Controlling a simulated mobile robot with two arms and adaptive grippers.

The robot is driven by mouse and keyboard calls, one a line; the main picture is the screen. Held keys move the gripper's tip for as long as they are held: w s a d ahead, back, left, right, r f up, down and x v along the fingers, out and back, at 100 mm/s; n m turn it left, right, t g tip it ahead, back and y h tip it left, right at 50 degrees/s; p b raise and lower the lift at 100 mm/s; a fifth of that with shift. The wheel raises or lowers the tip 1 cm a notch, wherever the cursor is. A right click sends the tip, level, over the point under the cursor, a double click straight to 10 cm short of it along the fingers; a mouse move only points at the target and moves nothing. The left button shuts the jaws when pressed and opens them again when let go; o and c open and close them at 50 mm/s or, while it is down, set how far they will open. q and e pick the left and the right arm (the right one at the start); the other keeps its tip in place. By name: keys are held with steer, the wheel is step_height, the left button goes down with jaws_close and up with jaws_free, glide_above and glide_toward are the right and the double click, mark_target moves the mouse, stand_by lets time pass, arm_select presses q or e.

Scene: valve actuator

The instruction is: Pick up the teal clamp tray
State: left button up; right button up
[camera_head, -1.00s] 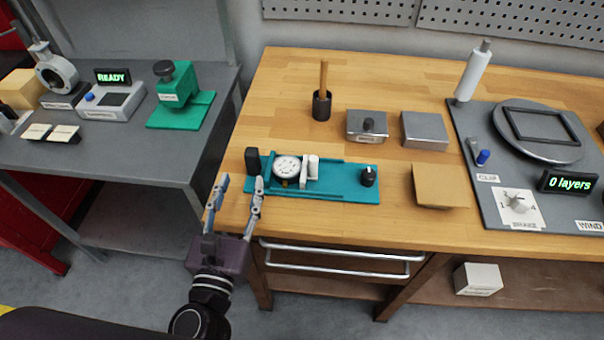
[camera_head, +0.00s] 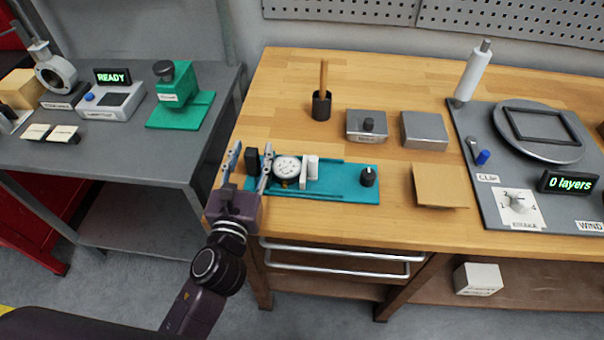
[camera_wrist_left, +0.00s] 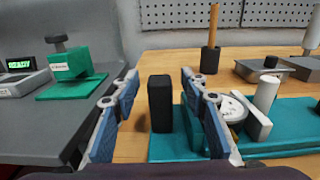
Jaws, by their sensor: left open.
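The teal clamp tray (camera_head: 335,182) lies flat on the wooden bench. It carries a round dial gauge (camera_head: 287,168), a white block beside the dial, a black knob (camera_head: 368,176) at its right end and a black upright handle (camera_head: 252,161) at its left end. My left gripper (camera_head: 249,163) is open at the left end of the tray. In the left wrist view the black handle (camera_wrist_left: 160,103) stands between and beyond the two open fingers. I cannot tell whether a finger touches it. My right gripper is not in view.
Behind the tray stand a black cup with a wooden stick (camera_head: 321,104) and two metal boxes. A tan pad (camera_head: 440,186) lies to the right, beside the grey winding station (camera_head: 480,200). A grey table (camera_head: 205,135) with a green fixture (camera_head: 180,98) is at the left.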

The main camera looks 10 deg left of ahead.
arm_select(q)
steer(key=shift+c, duration=0.6)
jaws_close()
steer(key=shift+r, duration=0.1)
